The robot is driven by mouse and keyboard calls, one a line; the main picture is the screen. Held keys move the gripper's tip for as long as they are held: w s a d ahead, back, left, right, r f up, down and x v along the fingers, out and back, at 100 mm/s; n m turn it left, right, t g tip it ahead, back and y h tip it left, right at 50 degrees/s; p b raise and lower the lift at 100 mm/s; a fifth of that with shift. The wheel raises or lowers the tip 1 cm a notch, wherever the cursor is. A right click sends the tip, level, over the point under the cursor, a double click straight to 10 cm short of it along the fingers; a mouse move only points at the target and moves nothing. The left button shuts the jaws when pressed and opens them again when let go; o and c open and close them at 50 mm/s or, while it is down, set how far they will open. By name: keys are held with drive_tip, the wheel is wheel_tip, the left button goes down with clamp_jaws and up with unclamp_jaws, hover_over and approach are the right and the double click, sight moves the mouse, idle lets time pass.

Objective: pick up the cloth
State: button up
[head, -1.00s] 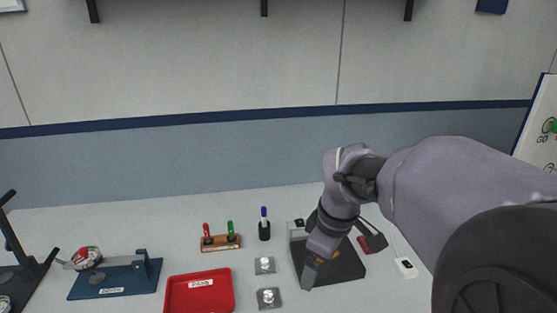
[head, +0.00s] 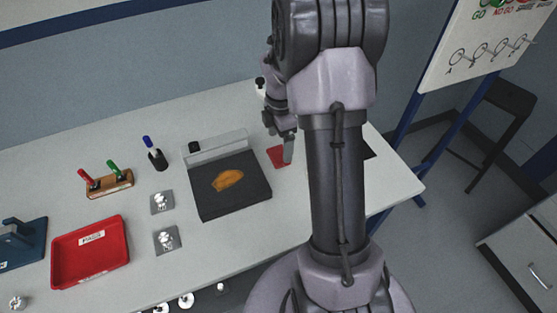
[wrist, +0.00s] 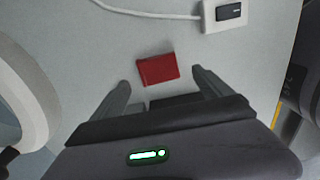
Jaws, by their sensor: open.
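An orange-brown flat piece with an irregular outline, which looks like a cloth (head: 228,180), lies on the dark plate (head: 208,207) in the head view. A red, flat, rectangular piece (head: 277,156) lies on the table right of the plate; I cannot tell if it is cloth or a small case. In the wrist view this red piece (wrist: 158,69) lies ahead, between the lines of the fingers. My gripper (head: 288,152) is open and empty over the table beside the red piece, partly hidden by my arm. Both fingers of the gripper (wrist: 162,82) show in the wrist view, apart.
A white block with a black top (wrist: 222,14) and a cable lies beyond the red piece. Left of the plate are two grey squares with bright parts (head: 162,202), a red tray (head: 90,252), a marker holder (head: 108,184) and a blue-capped marker (head: 155,154).

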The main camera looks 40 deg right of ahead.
sight(279, 155)
wheel_tip(279, 155, down, 5)
drive_tip(key=b, duration=0.3)
drive_tip(key=shift+w+a+f, duration=0.1)
drive_tip(key=shift+f, duration=0.05)
drive_tip(key=shift+c, duration=0.4)
drive_tip(key=c, duration=1.4)
drive_tip(key=shift+o, duration=0.2)
wheel_tip(279, 155, up, 10)
drive_tip(key=p, duration=0.5)
drive_tip(key=shift+r, duration=0.2)
